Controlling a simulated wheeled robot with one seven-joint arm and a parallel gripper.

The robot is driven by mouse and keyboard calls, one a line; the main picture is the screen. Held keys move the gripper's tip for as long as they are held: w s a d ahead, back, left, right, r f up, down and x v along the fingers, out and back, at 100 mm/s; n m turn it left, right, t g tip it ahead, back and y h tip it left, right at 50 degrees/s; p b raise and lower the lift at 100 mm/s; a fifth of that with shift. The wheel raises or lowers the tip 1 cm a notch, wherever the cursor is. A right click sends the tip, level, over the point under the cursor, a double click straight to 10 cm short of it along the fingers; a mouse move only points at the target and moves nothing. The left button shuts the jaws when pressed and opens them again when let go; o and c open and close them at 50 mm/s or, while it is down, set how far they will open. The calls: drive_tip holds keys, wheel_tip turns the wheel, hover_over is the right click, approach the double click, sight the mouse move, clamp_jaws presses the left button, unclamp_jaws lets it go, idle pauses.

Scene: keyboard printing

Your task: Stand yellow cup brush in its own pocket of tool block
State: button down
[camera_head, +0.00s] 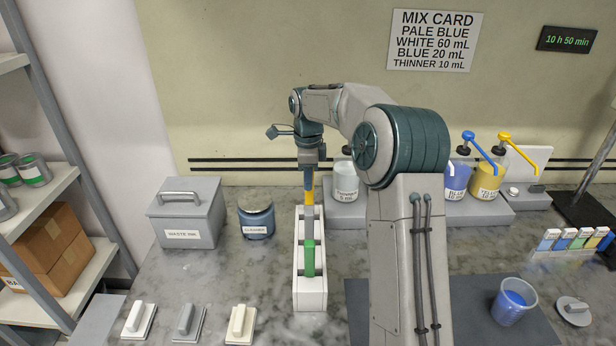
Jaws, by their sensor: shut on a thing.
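The white tool block (311,293) stands on the counter left of my arm, a narrow block with pockets in a row from front to back. A green tool (309,258) stands in one of its nearer pockets. My gripper (310,168) points down over the far part of the block and is shut on the yellow cup brush (309,190). The brush hangs upright, with its yellow part below the fingers and a grey part under that. Its lower end meets the block's far pocket in the picture; I cannot tell how deep it is in.
A waste ink box (187,212) and a cleaner jar (256,219) stand left of the block. The thinner jar (346,183) is close on its right. Several small handled pads lie in front. A cup of blue liquid (513,303) stands on a dark mat at right.

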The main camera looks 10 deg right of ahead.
drive_tip(key=shift+f, duration=0.1)
idle(0.3)
drive_tip(key=shift+f+b, duration=1.55)
drive_tip(key=shift+f, duration=0.8)
drive_tip(key=c, duration=1.2)
unclamp_jaws()
drive_tip(key=shift+r, duration=0.1)
wheel_tip(320, 180, up, 7)
drive_tip(key=p, duration=0.5)
